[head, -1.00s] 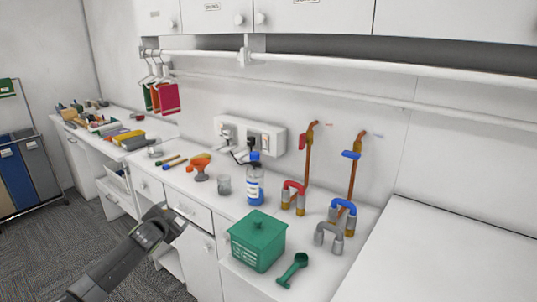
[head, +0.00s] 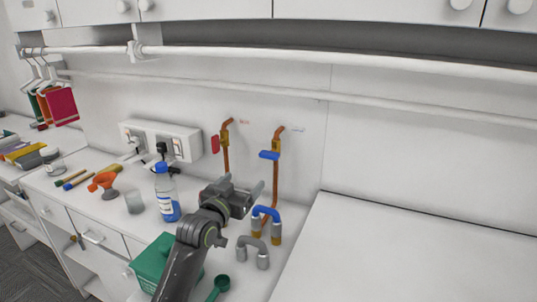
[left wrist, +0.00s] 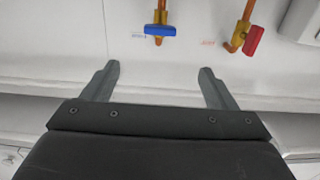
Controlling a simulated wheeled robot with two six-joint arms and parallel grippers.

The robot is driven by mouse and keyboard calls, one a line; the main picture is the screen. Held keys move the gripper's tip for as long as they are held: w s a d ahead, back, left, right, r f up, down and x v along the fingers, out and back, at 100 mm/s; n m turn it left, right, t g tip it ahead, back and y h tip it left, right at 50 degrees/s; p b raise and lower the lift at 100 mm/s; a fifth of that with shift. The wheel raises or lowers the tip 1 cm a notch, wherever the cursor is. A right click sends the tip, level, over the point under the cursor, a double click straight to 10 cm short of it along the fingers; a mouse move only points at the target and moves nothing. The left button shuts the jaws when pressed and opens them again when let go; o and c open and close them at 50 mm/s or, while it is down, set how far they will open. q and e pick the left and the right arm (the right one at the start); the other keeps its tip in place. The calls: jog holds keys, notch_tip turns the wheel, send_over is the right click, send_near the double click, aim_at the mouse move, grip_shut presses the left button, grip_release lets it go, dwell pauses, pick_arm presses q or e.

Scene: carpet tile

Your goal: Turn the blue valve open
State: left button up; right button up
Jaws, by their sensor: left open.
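The blue valve (head: 269,155) is a blue lever handle on a copper pipe (head: 276,185) at the back wall, lying crosswise to the pipe. In the left wrist view the blue handle (left wrist: 160,30) shows beyond the fingertips, between their lines. My left gripper (head: 243,186) is open and empty, in front of the wall and below the blue handle, not touching it. The wrist view shows its two fingers (left wrist: 159,70) spread apart. My right gripper is not in view.
A red valve handle (head: 215,143) sits on a neighbouring pipe to the left. Blue (head: 266,213) and grey (head: 253,249) bent fittings, a bottle (head: 166,192), a green box (head: 150,262) and a green scoop (head: 219,286) stand nearby. A rail (head: 330,66) runs above. The right counter is bare.

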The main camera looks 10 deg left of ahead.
pick_arm(q)
jog(key=w, duration=0.2)
jog(key=p, duration=0.2)
send_near(267, 156)
jog(key=w, duration=0.3)
jog(key=w+d, duration=0.1)
jog(key=w, duration=0.2)
jog(key=shift+d+f, duration=0.1)
jog(key=shift+w+d, duration=0.1)
jog(key=shift+w, duration=0.25)
jog(key=shift+w+d, duration=0.15)
jog(key=shift+w, duration=1.2)
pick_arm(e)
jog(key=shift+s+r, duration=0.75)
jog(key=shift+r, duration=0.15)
pick_arm(q)
jog(key=c, duration=1)
